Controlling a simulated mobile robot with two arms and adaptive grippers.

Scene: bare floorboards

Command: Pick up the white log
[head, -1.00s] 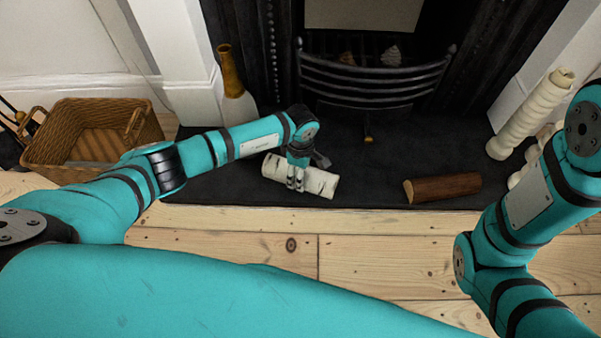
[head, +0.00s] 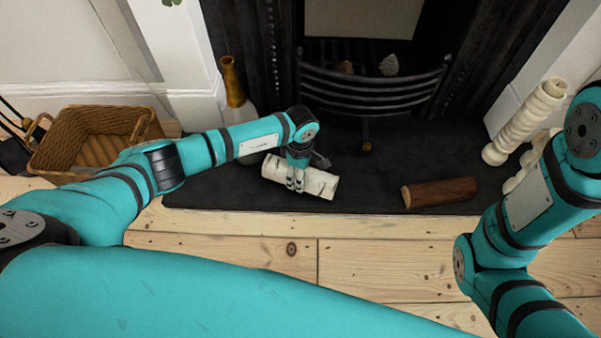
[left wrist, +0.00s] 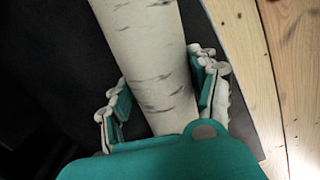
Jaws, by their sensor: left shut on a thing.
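The white log (head: 321,183), pale with dark birch-like marks, is at the dark hearth slab in front of the fireplace. My left gripper (head: 296,185) is over its left half, shut on it from above. In the left wrist view the log (left wrist: 150,60) runs between the two fingers of the gripper (left wrist: 162,100), which flank it on both sides. I cannot tell whether the log is clear of the slab. My right gripper is out of view; only my right arm shows.
A brown log (head: 440,192) lies on the hearth slab (head: 370,195) to the right. A wicker basket (head: 70,150) stands at the left. A brown-and-white vase (head: 233,85) stands behind my left arm. A cream ridged column (head: 525,120) stands at the right.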

